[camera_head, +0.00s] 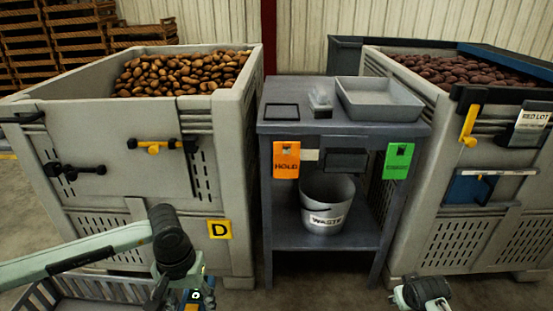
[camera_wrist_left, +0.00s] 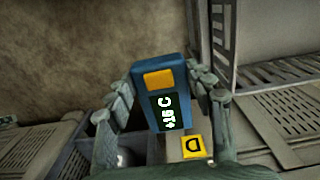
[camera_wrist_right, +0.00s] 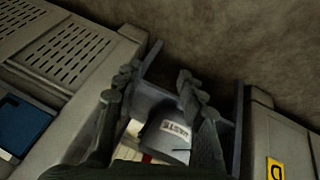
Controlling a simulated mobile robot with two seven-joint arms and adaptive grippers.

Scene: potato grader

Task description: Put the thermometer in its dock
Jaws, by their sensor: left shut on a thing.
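The thermometer (camera_wrist_left: 160,92) is a blue handheld block with an orange button and a dark display reading about +15 C. My left gripper (camera_wrist_left: 160,88) is shut on it, with a finger on each side. In the head view my left gripper (camera_head: 192,296) is low, in front of the left crate, and only a bit of blue shows there. A blue panel with a pale label strip (camera_head: 480,190) is on the right crate's front; I cannot tell for certain whether it is the dock. My right gripper (camera_wrist_right: 155,82) is open and empty, low before the right crate.
A grey table (camera_head: 330,129) stands between the left potato crate (camera_head: 120,120) and the right crate (camera_head: 440,215). It carries a shallow tray (camera_head: 380,112); orange HOLD (camera_head: 286,160) and green (camera_head: 398,161) tags hang in front. A WASTE bucket (camera_head: 326,205) stands on its lower shelf.

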